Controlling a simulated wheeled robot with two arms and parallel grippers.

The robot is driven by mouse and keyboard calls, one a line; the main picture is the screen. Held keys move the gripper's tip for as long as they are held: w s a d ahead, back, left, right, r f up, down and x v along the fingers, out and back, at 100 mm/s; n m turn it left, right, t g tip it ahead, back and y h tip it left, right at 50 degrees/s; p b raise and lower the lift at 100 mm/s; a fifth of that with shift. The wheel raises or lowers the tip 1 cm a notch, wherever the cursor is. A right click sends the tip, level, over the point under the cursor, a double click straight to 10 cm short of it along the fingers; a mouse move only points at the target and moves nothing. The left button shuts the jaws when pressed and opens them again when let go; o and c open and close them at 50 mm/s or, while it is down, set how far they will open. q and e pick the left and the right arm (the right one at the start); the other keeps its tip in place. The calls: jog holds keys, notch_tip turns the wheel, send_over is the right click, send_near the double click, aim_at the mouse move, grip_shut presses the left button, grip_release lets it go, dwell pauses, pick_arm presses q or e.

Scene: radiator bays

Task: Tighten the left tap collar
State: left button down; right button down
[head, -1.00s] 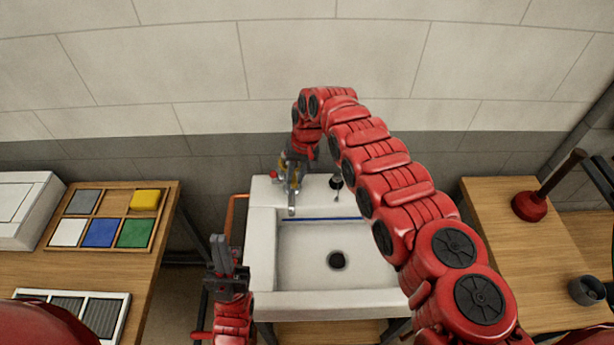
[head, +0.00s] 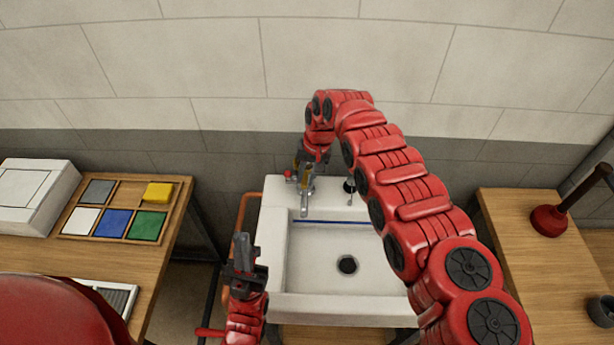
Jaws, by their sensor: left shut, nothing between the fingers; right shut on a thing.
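The left tap (head: 306,202) stands at the back left of the white sink (head: 278,250), its grey spout pointing forward. A small brass-coloured part, seemingly its collar (head: 297,166), shows at its left side. My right gripper (head: 308,172) reaches over from the right and is shut at the tap, seemingly on the collar; my wrist partly hides the contact. My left gripper (head: 242,248) is shut and empty, pointing up in front of the sink's left side, apart from the tap.
A second tap (head: 349,187) stands at the back right of the sink. The left bench holds a tray (head: 64,228) of coloured pads and a white box (head: 35,195). A plunger (head: 550,220) stands on the right bench. An orange pipe (head: 241,215) runs beside the sink.

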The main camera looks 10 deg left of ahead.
jog(key=c, duration=0.7)
grip_release()
jog(key=shift+a, duration=0.1)
jog(key=shift+c, duration=0.2)
jog(key=shift+r, duration=0.1)
jog(key=d+r+b, duration=0.3)
jog(key=r+b, duration=0.1)
jog(key=r, duration=1.2)
jog(key=shift+w+d+r, duration=0.2)
jog(key=shift+r, duration=0.2)
